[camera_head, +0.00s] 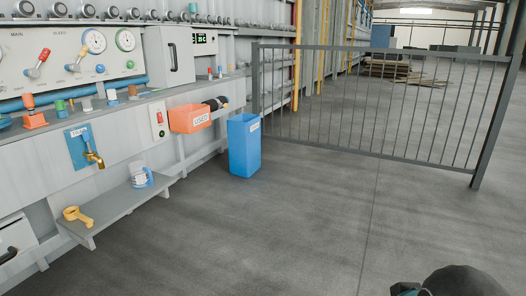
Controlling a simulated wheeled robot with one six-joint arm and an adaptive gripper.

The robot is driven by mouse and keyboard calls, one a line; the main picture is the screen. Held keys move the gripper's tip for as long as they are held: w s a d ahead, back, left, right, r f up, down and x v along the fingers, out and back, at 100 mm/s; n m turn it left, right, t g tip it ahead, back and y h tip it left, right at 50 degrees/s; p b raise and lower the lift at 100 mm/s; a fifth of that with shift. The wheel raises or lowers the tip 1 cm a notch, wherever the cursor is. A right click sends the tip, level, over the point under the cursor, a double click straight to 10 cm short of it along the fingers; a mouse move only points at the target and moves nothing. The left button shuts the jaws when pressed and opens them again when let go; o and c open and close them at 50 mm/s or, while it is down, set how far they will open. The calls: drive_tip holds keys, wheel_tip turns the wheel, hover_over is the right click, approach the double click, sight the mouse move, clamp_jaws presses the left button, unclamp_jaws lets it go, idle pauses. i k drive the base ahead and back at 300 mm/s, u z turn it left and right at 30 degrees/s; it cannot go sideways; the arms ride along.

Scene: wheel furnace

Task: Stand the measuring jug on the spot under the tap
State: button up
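A brass tap (93,158) sticks out from a blue plate (78,147) on the grey wall panel at the left. Below it is a low grey shelf (112,207). A small white and blue vessel (141,178), which looks like the measuring jug, stands upright at the shelf's far end, to the right of the tap. A yellow cup-like thing with a handle (75,214) lies at the shelf's near end. No marked spot is clear on the shelf between them. A dark rounded part of my arm shows at the bottom right; my gripper's fingers are not visible.
An orange bin marked USED (190,118) hangs beyond the shelf, with a dark item at its far end. A tall blue bin (244,146) stands on the floor. A grey railing (375,95) crosses behind. The floor (280,225) in front is clear.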

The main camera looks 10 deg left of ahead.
sight(141, 176)
drive_tip(key=u, duration=0.2)
drive_tip(key=i, duration=1.8)
drive_tip(key=u, duration=1.4)
drive_tip(key=i, duration=1.2)
drive_tip(key=u, duration=0.75)
